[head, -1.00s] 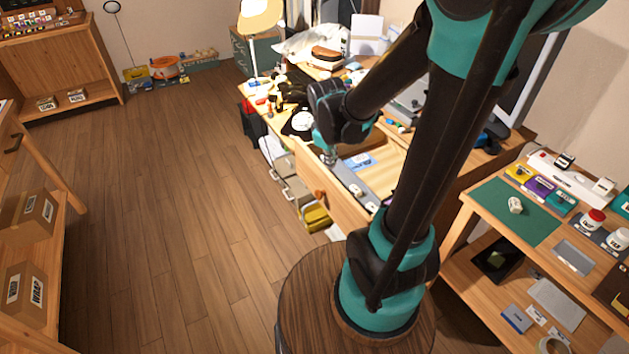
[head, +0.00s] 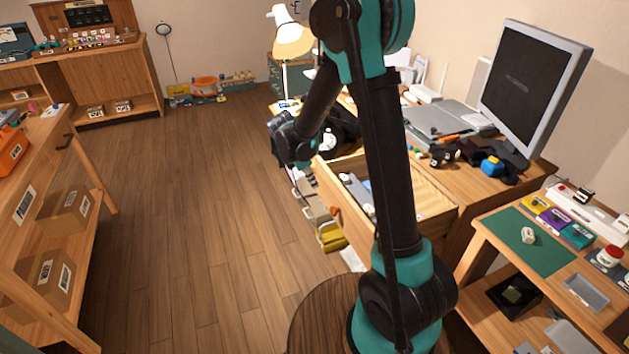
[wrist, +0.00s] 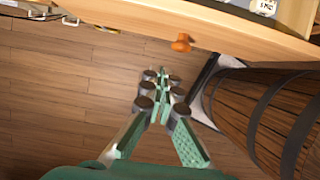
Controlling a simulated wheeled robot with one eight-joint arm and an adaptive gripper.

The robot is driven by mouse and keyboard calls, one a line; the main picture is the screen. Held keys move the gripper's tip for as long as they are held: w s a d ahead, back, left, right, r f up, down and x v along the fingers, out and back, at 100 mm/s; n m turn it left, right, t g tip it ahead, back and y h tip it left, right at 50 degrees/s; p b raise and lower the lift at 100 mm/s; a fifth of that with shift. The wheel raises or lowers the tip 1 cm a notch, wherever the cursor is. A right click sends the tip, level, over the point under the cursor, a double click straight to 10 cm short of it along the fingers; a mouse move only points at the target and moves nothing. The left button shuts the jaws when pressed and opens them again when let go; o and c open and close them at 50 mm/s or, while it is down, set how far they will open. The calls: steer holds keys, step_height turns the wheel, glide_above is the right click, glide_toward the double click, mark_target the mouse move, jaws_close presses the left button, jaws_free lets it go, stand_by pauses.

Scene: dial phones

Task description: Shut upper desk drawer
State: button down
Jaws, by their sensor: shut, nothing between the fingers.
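The upper desk drawer (head: 432,192) stands open from the desk, with a pale wood inside and a few small items in it. Its wooden front (wrist: 235,32) crosses the top of the wrist view, with an orange knob (wrist: 181,43) on it. My gripper (wrist: 160,84) is shut and empty, its fingertips close together over the floor. It is outside the drawer, on the front's outer side, apart from the knob. In the head view my gripper (head: 309,178) is left of the drawer front. My arm hides part of the drawer.
The desk (head: 475,180) carries a monitor (head: 535,85) and clutter. Below the open drawer are other containers, one holding something yellow (head: 331,237). A side table with a green mat (head: 525,240) stands at right. The wooden floor (head: 210,200) at left is clear.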

mark_target(335, 199)
steer(key=shift+w+d+f, duration=0.35)
steer(key=shift+d+f, duration=0.65)
steer(key=shift+d, duration=0.05)
steer(key=shift+w+d+f, duration=0.3)
steer(key=shift+d+f, duration=0.7)
steer(key=shift+f, duration=0.05)
steer(key=shift+w+d+f, duration=0.35)
steer(key=shift+d+f, duration=0.65)
steer(key=shift+d, duration=0.05)
steer(key=shift+d, duration=0.1)
steer(key=w+d, duration=0.3)
steer(key=d, duration=0.7)
steer(key=w+d, duration=0.4)
steer(key=d, duration=0.7)
steer(key=w+d, duration=0.3)
steer(key=d, duration=0.7)
steer(key=shift+w+d, duration=0.2)
steer(key=shift+d, duration=0.3)
